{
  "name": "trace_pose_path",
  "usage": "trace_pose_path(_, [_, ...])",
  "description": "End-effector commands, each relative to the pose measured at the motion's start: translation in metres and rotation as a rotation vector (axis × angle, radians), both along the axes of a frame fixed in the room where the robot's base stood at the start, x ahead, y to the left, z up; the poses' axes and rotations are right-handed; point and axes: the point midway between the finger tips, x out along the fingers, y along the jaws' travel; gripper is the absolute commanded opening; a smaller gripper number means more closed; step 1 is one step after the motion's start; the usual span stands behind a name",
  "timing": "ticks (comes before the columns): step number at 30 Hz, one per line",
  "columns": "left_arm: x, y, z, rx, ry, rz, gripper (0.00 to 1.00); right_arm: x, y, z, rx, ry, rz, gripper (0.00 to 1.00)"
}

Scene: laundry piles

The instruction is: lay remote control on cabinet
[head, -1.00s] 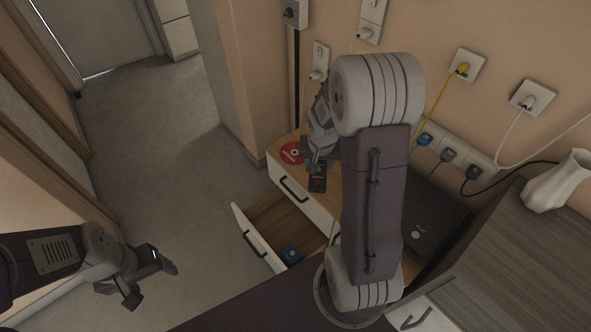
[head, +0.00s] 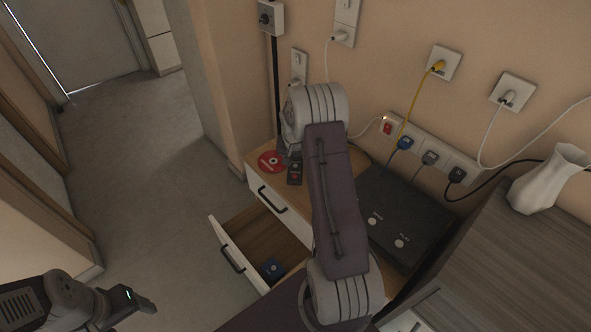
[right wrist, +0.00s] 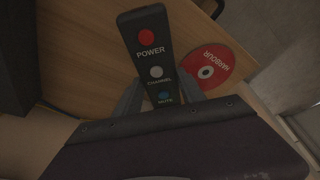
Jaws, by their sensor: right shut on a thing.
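The dark remote control (head: 295,173), with red, white and blue buttons, is over the wooden top of the cabinet (head: 314,197). It also shows in the right wrist view (right wrist: 152,58), between the two fingers. My right gripper (head: 290,157) is shut on the remote, partly hidden behind my own arm in the head view. I cannot tell whether the remote touches the cabinet top (right wrist: 85,50).
A red disc (head: 271,161) lies on the cabinet top beside the remote. A black box (head: 405,218) sits to the right. A white vase (head: 545,180) stands on a dark surface. Cables hang along the wall.

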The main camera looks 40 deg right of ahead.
Motion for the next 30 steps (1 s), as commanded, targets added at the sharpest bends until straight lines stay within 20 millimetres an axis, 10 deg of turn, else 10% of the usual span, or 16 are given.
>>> trace_pose_path(9, [0.0, 0.0, -0.018, 0.0, 0.0, 0.0, 0.72, -0.001, 0.001, -0.04, 0.001, 0.003, 0.001, 0.0])
trace_pose_path(20, [0.0, 0.0, -0.019, 0.0, 0.0, 0.0, 0.72, 0.0, 0.0, -0.043, 0.0, 0.0, 0.001, 0.0])
trace_pose_path(21, [0.0, 0.0, -0.018, 0.0, 0.0, 0.0, 0.72, 0.0, 0.0, -0.043, 0.0, 0.0, 0.0, 0.52])
trace_pose_path(23, [0.0, 0.0, -0.018, 0.0, 0.0, 0.0, 0.72, 0.0, 0.0, -0.043, 0.0, 0.0, 0.0, 0.69])
trace_pose_path(30, [0.0, 0.0, -0.018, 0.0, 0.0, 0.0, 0.72, 0.0, 0.0, -0.043, 0.0, 0.0, 0.001, 0.69])
